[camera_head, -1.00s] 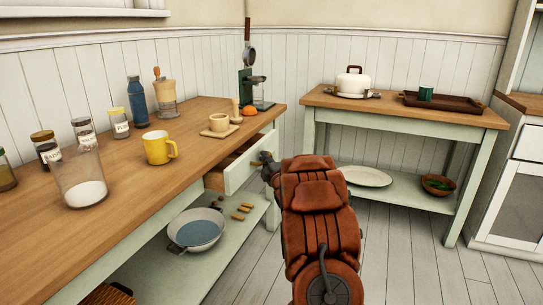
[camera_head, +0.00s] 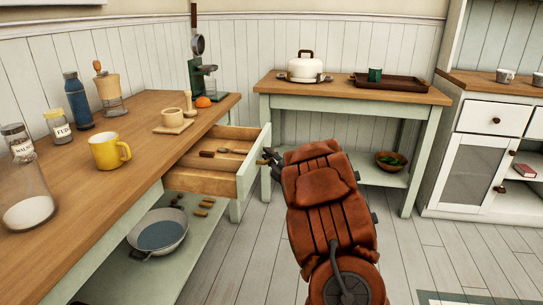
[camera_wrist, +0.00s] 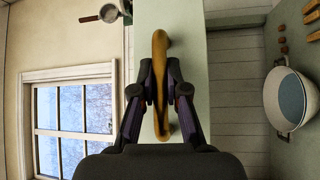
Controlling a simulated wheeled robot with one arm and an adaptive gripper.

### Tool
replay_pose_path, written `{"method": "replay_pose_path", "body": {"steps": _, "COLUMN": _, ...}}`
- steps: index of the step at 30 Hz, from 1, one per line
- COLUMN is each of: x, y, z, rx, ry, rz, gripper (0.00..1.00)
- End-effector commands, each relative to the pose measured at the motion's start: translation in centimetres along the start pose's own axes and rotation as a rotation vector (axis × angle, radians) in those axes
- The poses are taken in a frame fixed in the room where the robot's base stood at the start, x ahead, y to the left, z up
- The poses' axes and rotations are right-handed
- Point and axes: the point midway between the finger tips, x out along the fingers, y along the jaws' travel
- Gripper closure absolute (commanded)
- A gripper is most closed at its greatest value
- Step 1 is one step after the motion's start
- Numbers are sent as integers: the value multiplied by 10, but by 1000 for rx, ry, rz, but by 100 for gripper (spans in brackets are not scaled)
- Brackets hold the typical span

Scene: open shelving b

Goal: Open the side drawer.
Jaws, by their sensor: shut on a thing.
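The side drawer (camera_head: 254,168) is pulled well out from under the left wooden counter. Its pale green front faces right, and its wooden inside shows several small brown items. My gripper (camera_head: 268,158) is at the outer face of the drawer front in the head view, partly hidden by my arm. In the wrist view my gripper (camera_wrist: 160,98) is shut on the brass drawer handle (camera_wrist: 161,50), which stands between the two fingers against the pale green front.
The counter (camera_head: 75,190) holds a yellow mug (camera_head: 109,151), jars and a blue bottle (camera_head: 78,100). A metal bowl (camera_head: 157,235) sits on its lower shelf. A second table (camera_head: 350,95) stands at the back. Open floor (camera_head: 240,265) lies right of the counter.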

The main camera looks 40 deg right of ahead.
Motion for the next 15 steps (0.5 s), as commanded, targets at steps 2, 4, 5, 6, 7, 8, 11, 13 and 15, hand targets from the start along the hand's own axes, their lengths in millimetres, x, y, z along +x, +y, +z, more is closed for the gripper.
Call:
{"method": "replay_pose_path", "body": {"steps": 2, "x": 0, "y": -1, "z": -2, "rx": 0, "ry": 5, "rz": -3, "gripper": 100}}
{"method": "replay_pose_path", "body": {"steps": 4, "x": 0, "y": -1, "z": -2, "rx": 0, "ry": 5, "rz": -3, "gripper": 100}}
{"method": "replay_pose_path", "body": {"steps": 5, "x": 0, "y": -2, "z": -2, "rx": 0, "ry": 5, "rz": -3, "gripper": 100}}
{"method": "replay_pose_path", "body": {"steps": 6, "x": 0, "y": -1, "z": -2, "rx": 0, "ry": 5, "rz": -3, "gripper": 100}}
{"method": "replay_pose_path", "body": {"steps": 7, "x": 0, "y": -1, "z": -2, "rx": 0, "ry": 5, "rz": -3, "gripper": 100}}
{"method": "replay_pose_path", "body": {"steps": 8, "x": 0, "y": -2, "z": -1, "rx": 0, "ry": 4, "rz": -3, "gripper": 100}}
{"method": "replay_pose_path", "body": {"steps": 11, "x": 0, "y": -1, "z": 0, "rx": 0, "ry": 3, "rz": -3, "gripper": 78}}
{"method": "replay_pose_path", "body": {"steps": 13, "x": 0, "y": -1, "z": 0, "rx": 0, "ry": 2, "rz": -2, "gripper": 75}}
{"method": "replay_pose_path", "body": {"steps": 15, "x": 0, "y": -1, "z": 1, "rx": 0, "ry": 1, "rz": -2, "gripper": 75}}
